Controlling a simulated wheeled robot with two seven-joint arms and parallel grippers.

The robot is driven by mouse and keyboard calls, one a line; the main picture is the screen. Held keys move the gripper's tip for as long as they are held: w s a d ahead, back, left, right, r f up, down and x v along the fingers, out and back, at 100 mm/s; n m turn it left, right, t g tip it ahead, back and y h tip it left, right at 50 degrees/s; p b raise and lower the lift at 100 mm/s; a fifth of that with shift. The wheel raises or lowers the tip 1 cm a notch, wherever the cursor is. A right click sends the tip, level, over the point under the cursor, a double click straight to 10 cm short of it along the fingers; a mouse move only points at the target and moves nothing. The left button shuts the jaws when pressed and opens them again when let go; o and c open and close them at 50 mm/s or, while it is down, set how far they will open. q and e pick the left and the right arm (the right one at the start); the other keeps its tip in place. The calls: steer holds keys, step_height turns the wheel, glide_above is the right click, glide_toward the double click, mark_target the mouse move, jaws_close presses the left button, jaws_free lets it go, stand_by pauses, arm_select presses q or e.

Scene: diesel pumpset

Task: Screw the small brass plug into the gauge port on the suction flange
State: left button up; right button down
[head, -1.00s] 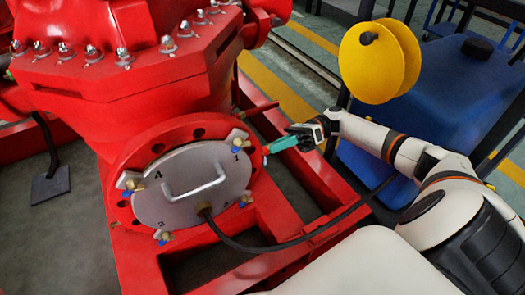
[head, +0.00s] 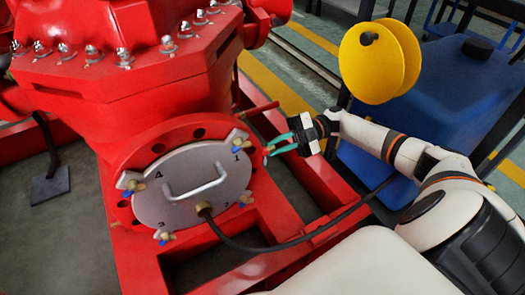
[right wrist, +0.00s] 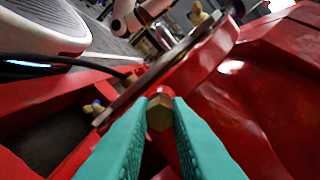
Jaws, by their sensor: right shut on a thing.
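The small brass plug (right wrist: 159,112) shows its hexagonal head between the teal fingertips of my right gripper (right wrist: 160,122) in the right wrist view. My right gripper (head: 267,151) is shut on the plug, at the right edge of the red suction flange (head: 118,165) in the head view. The plug sits against a red part of the flange rim. The gauge port is hidden behind it, and how deep the plug sits cannot be told. My left gripper is not in view.
A grey cover plate (head: 165,203) with a handle and several clamps closes the flange face. A black hose (head: 265,247) runs from it to the right. A red frame rail (head: 325,190), a blue tank (head: 440,105) and a yellow reel (head: 370,62) are near my right arm.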

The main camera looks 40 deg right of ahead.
steer(key=m, duration=0.3)
steer(key=shift+a+m, duration=0.1)
steer(key=shift+m, duration=0.2)
steer(key=m, duration=0.7)
steer(key=shift+m, duration=0.4)
steer(key=m, duration=1.6)
steer(key=c, duration=1.5)
jaws_free()
